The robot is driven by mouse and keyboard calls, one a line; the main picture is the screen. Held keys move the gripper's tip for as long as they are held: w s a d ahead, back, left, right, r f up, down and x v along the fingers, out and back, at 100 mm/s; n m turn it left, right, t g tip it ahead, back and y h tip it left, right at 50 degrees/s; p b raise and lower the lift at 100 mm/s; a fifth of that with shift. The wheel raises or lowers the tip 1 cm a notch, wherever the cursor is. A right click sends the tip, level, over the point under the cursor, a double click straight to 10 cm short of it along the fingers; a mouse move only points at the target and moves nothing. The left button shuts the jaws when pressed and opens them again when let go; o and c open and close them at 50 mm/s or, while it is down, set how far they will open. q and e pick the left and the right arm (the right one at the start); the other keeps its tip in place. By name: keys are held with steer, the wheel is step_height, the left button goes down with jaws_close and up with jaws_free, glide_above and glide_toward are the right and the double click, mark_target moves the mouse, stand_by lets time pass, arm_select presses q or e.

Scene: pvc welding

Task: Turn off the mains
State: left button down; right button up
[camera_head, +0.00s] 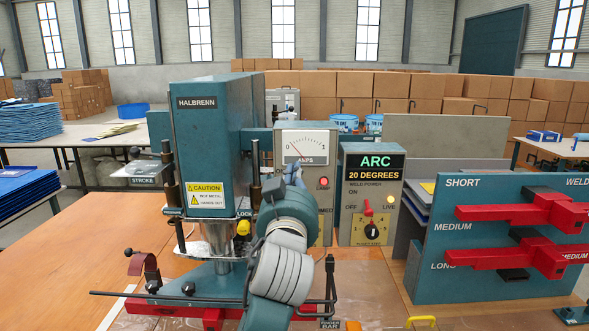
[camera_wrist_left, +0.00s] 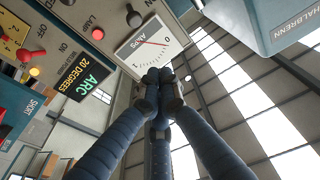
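A grey panel box with an AMPS dial (camera_head: 305,147) stands behind the blue HALBRENN press. A red LAMP (camera_head: 323,182) glows on it. The wrist view shows this dial (camera_wrist_left: 150,45), the red lamp (camera_wrist_left: 97,33) and a dark knob-like toggle (camera_wrist_left: 134,17) close to the dial. Beside it, the ARC box (camera_head: 370,195) has a red WELD POWER switch (camera_head: 368,208) and a lit LIVE lamp (camera_head: 390,200); the switch's exact position is unclear. My left gripper (camera_head: 293,172) is in front of the AMPS box, its fingers (camera_wrist_left: 158,78) together and empty. My right gripper is out of view.
The press (camera_head: 212,140) stands left of my left arm, with levers at its base. A grey panel (camera_head: 445,135) and cardboard boxes are behind. The wooden bench (camera_head: 75,250) is clear at left.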

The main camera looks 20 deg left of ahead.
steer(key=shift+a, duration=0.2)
arm_select(q)
steer(key=p+x, duration=0.1)
steer(key=x, duration=0.2)
steer(key=p+x, duration=0.2)
steer(key=x, duration=0.1)
steer(key=p+x, duration=0.1)
steer(key=x, duration=0.2)
steer(key=shift+w+a+r, duration=0.15)
steer(key=shift+r, duration=0.15)
steer(key=f, duration=0.1)
steer(key=f+p, duration=0.1)
steer(key=f, duration=0.1)
steer(key=shift+w+a+f, duration=0.1)
steer(key=shift+a, duration=0.1)
steer(key=shift+s+f+p, duration=0.25)
steer(key=shift+f+p, duration=0.1)
steer(key=shift+f, duration=0.2)
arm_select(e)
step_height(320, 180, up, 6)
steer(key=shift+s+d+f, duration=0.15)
arm_select(q)
steer(key=shift+w, duration=0.1)
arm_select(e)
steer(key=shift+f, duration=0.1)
